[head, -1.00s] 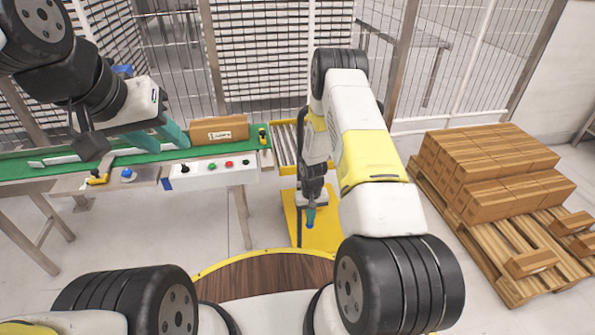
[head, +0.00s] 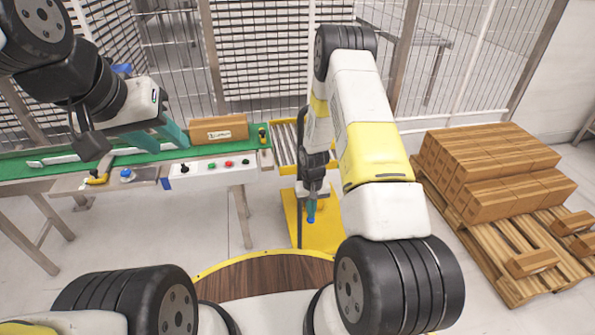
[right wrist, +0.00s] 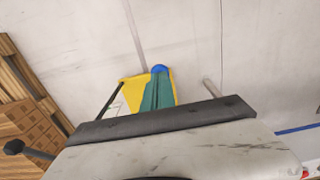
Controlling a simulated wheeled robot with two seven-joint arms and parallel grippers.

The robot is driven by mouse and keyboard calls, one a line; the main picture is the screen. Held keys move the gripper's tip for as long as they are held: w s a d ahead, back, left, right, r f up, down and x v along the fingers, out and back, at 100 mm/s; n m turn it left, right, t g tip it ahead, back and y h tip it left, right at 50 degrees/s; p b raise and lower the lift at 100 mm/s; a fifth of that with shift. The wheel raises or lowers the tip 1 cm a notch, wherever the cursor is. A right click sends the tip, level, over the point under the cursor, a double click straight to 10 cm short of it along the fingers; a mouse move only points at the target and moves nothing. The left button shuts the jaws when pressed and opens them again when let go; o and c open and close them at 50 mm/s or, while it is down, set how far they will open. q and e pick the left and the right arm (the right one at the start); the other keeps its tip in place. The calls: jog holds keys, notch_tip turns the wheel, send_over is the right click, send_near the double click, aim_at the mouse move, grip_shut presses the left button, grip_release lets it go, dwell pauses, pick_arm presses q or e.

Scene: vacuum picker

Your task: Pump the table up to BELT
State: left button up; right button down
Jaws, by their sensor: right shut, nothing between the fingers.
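The table has a roller top (head: 286,146) in a yellow frame, at the right end of the green belt (head: 40,168). Its yellow base (head: 325,235) is on the floor; a dark upright bar (head: 299,215) stands beside it. My right arm hides much of the table. My right gripper (head: 311,205) is shut and points down over the base. In the right wrist view its teal fingers (right wrist: 157,94) are together, with a round blue piece (right wrist: 160,69) at their tips; I cannot tell whether they touch it. My left gripper (head: 170,135) is over the belt; its opening is unclear.
A brown carton (head: 219,129) sits on the belt near its right end. A white button panel (head: 212,170) is on the belt's front edge. Wire fencing (head: 265,60) closes the back.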

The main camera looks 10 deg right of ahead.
jog(key=r, duration=0.6)
jog(key=shift+w+r, duration=0.3)
jog(key=shift+r, duration=0.05)
jog(key=shift+w+f, duration=0.1)
jog(key=shift+f, duration=0.35)
jog(key=shift+s+f, duration=0.25)
jog(key=shift+f, duration=0.45)
jog(key=shift+s+f, duration=0.2)
jog(key=shift+f, duration=0.45)
